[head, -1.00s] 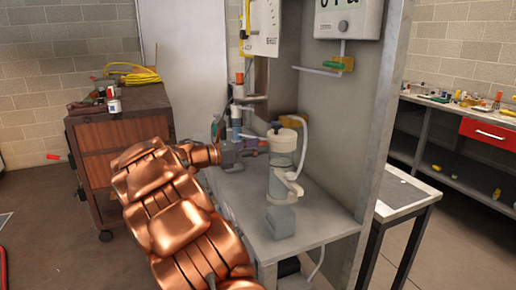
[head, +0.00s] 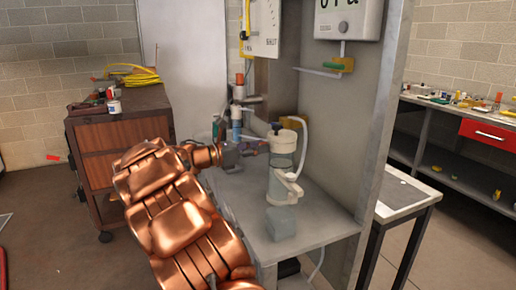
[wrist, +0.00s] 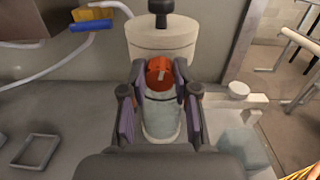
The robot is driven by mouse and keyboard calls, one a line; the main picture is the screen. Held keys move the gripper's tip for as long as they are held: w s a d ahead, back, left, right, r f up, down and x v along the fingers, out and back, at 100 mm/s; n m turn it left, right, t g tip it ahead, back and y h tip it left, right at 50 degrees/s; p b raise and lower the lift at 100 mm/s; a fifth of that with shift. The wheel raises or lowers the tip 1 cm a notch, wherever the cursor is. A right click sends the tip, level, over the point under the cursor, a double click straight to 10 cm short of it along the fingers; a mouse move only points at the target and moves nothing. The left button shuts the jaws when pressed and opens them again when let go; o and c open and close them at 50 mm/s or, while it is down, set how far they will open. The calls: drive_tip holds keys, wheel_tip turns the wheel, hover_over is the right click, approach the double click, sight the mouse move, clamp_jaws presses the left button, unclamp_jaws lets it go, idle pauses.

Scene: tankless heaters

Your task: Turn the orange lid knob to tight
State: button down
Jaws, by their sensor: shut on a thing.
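The orange lid knob (wrist: 160,73) shows in the wrist view on the front of a cylindrical canister with a cream lid (wrist: 162,40) and a translucent lower body (wrist: 161,118). A pale mark shows on the knob's face. My gripper (wrist: 159,80) is shut on the knob, one finger on each side. In the head view the canister (head: 283,165) stands upright on the grey bench, and my gripper (head: 252,148) reaches it from the left. The knob is hard to make out there, and its tight marking cannot be read.
A grey block (head: 281,222) sits at the bench's front, beside the canister. A white hose (head: 304,140) runs from the lid. A grey panel (head: 345,130) stands close behind. An open square frame (wrist: 35,151) lies on the bench at left.

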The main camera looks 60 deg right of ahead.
drive_tip(key=shift+m, duration=0.4)
drive_tip(key=m+b, duration=0.3)
drive_tip(key=m, duration=0.3)
drive_tip(key=m+b, duration=0.3)
drive_tip(key=m, duration=0.3)
drive_tip(key=m+g+b, duration=0.1)
drive_tip(key=m+b, duration=0.2)
drive_tip(key=m, duration=0.4)
drive_tip(key=shift+s+f+b, duration=0.15)
drive_tip(key=shift+f+b, duration=0.2)
drive_tip(key=shift+r, duration=0.1)
drive_tip(key=c, duration=0.9)
unclamp_jaws()
drive_tip(key=shift+o, duration=0.2)
